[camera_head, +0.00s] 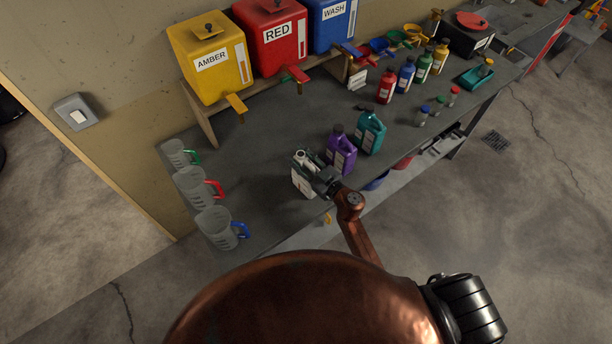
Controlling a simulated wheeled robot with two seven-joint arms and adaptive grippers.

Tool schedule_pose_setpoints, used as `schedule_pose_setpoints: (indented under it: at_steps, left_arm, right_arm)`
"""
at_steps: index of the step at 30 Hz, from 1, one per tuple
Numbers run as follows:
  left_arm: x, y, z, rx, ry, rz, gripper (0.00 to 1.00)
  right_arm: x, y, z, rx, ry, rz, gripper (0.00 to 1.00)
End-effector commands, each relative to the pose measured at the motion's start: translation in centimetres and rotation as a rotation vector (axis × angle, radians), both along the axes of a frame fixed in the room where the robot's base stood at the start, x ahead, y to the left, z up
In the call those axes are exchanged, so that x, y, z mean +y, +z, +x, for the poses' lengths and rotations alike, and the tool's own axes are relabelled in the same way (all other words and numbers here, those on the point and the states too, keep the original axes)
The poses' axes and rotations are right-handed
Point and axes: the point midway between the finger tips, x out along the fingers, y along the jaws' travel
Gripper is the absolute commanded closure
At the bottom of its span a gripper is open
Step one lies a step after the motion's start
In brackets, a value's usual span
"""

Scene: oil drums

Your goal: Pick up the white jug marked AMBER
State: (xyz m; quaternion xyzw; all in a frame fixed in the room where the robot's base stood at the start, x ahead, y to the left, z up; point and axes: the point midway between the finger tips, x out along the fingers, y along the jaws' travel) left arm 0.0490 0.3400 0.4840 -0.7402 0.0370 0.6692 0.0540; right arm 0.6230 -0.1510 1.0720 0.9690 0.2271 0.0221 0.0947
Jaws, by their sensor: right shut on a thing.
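A white jug (302,186) stands at the front edge of the grey bench, left of a purple jug. Its label is too small to read. My right gripper (308,165) is shut on its upper part. The gripper and wrist hide much of the jug's top and right side. I cannot tell whether the jug's base touches the bench. My left gripper is not in view.
The purple jug (342,152) and a teal jug (370,131) stand close on the right. Clear measuring jugs, one with a blue handle (215,226), line the left end. A yellow AMBER drum (212,72) stands behind on a raised shelf. Bare bench lies between.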

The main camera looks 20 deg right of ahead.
Motion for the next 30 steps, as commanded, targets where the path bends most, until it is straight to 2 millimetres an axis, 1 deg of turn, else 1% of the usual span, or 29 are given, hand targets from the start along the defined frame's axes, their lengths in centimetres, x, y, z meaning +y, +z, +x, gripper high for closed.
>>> schedule_pose_setpoints:
  at_steps: [1,7,8,22,26,30]
  left_arm:
    - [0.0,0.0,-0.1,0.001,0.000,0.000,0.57]
    - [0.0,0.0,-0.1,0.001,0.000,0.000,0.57]
    - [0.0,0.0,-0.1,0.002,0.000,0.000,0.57]
    - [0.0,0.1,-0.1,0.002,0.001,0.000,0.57]
    - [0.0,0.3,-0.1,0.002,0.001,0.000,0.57]
    - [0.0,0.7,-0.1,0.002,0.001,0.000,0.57]
  right_arm:
    - [0.0,0.0,0.0,0.000,0.000,0.000,0.85]
    - [0.0,0.0,0.0,0.000,-0.001,0.000,0.99]
    - [0.0,0.0,0.0,0.000,-0.001,0.000,1.00]
    - [0.0,0.3,0.0,-0.003,0.000,-0.001,1.00]
    - [0.0,0.9,0.1,-0.004,0.001,0.000,1.00]
    - [0.0,1.8,0.0,-0.004,0.002,-0.002,1.00]
